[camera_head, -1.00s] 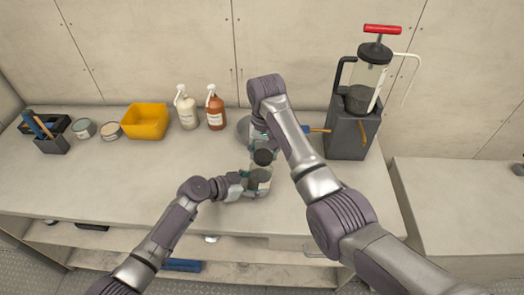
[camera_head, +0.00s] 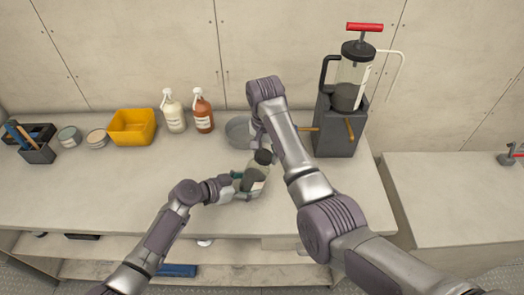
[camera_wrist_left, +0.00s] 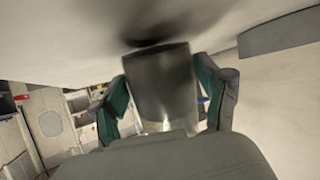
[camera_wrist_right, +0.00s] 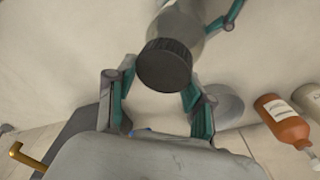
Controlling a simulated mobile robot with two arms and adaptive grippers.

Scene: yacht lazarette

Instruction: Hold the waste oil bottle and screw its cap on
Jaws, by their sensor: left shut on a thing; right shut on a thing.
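The waste oil bottle (camera_head: 254,178) is grey and see-through, held above the bench and leaning to the upper right in the head view. My left gripper (camera_head: 238,185) is shut around its body; in the left wrist view the bottle (camera_wrist_left: 163,85) sits between both fingers. The black ribbed cap (camera_head: 263,157) is at the bottle's top end; in the right wrist view the cap (camera_wrist_right: 165,66) is in line with the neck. My right gripper (camera_wrist_right: 160,92) is shut on the cap, one finger each side. How tightly the cap sits is hidden.
Behind stand a grey bowl (camera_head: 238,130), a brown bottle (camera_head: 204,118), a white bottle (camera_head: 173,117) and a yellow bin (camera_head: 131,127). An oil extractor (camera_head: 350,90) stands on a dark box (camera_head: 337,125) at right. The bench's front left (camera_head: 100,185) is clear.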

